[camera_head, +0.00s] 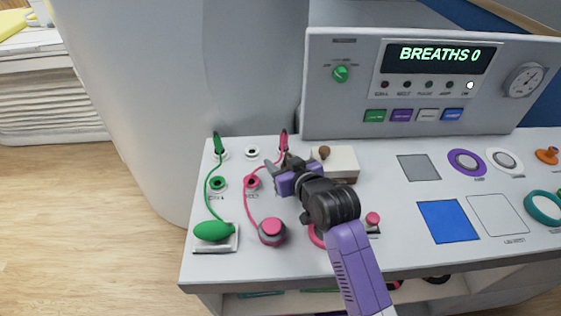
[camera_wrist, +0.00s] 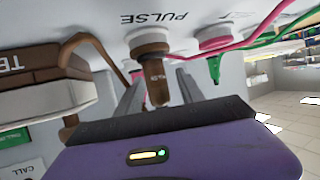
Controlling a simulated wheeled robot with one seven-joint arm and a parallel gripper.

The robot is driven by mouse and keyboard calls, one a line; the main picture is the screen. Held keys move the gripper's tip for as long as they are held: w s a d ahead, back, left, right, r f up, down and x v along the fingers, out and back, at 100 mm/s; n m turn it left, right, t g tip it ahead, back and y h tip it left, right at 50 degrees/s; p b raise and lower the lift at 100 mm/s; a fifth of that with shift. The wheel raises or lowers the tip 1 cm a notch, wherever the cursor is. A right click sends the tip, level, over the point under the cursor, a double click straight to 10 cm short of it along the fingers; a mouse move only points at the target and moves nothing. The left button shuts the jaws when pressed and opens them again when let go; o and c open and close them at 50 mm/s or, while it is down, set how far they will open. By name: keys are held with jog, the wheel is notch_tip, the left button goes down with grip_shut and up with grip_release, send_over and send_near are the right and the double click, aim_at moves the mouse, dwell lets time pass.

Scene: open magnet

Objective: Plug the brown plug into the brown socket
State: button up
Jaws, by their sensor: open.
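The brown plug (camera_wrist: 157,80) shows in the wrist view between the two fingers of my open gripper (camera_wrist: 157,92). Its end meets the panel by the PULSE label, at a brown rim (camera_wrist: 150,48) that looks like the brown socket; how deep it sits I cannot tell. The fingers stand apart on either side of the plug. In the head view my gripper (camera_head: 285,172) is low over the panel, right of the pink socket (camera_head: 252,182), and hides the brown plug and socket. A brown cable (camera_wrist: 88,42) shows beside the plug in the wrist view.
A white block (camera_head: 342,165) with a brown knob (camera_head: 324,152) stands close right of my gripper. A pink plug (camera_head: 283,141) with its cord stands just behind. A green plug (camera_head: 218,145) and green bulb (camera_head: 212,231) are at left. The upright console (camera_head: 340,110) rises behind.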

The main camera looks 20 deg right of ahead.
jog(key=v, duration=0.7)
jog(key=shift+s+r, duration=0.1)
jog(key=shift+s, duration=0.2)
jog(key=shift+w+d+r+t, duration=0.1)
jog(key=shift+r+t, duration=0.2)
jog(key=shift+r, duration=0.2)
jog(key=s+f+h, duration=0.1)
jog(key=s, duration=3.8)
jog(key=shift+s+a+f+m+t, duration=0.15)
jog(key=shift+s+a+m+t, duration=0.1)
jog(key=shift+s+m+t, duration=0.15)
